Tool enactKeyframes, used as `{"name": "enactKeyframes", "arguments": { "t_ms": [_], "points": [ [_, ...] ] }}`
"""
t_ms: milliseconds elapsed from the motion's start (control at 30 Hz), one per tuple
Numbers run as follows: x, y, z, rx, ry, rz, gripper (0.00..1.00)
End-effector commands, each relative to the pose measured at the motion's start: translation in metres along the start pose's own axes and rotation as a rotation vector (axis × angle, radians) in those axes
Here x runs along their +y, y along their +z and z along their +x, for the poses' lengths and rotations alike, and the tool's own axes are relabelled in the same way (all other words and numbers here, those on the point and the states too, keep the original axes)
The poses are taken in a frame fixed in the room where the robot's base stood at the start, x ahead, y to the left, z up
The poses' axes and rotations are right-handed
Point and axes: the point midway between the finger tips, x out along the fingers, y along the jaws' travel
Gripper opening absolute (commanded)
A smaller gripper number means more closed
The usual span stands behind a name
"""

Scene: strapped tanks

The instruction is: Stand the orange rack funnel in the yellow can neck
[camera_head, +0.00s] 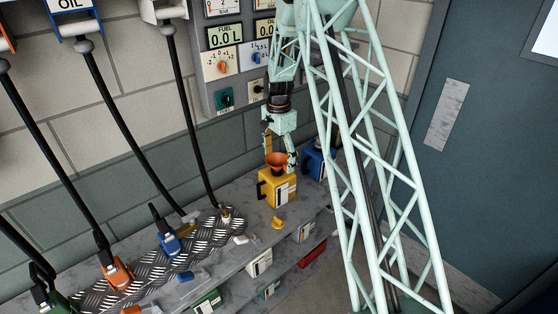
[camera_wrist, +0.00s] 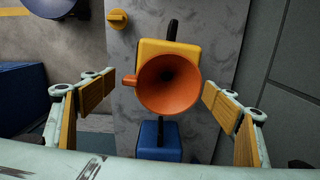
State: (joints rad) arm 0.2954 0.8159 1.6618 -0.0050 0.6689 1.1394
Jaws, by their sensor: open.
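The orange funnel (camera_head: 277,160) is upright, wide mouth up, at the top of the yellow can (camera_head: 272,187) on the bench. Its spout and the can neck are hidden, so I cannot tell how deep it sits. In the wrist view the funnel (camera_wrist: 168,84) covers much of the yellow can (camera_wrist: 165,48), with its side tab pointing left. My gripper (camera_head: 280,151) is open just above and around the funnel. In the wrist view the fingers of my gripper (camera_wrist: 158,95) stand wide apart, one on each side of the funnel, with visible gaps.
A blue can (camera_wrist: 158,140) stands close beside the yellow can. A yellow cap (camera_head: 278,223) lies on the bench (camera_head: 250,200). Several hose nozzles rest on the tread-plate tray (camera_head: 205,235) at left. The gauge panel (camera_head: 210,97) is on the wall behind.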

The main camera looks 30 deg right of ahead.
Motion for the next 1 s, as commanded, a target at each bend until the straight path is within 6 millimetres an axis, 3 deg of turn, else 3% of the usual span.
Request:
{"name": "enactKeyframes", "arguments": {
  "t_ms": [367, 1000],
  "points": [
    [-0.001, 0.000, -0.021, 0.001, -0.002, 0.000, 0.80],
    [-0.001, 0.000, -0.106, 0.001, -0.002, 0.000, 0.80]
  ]
}}
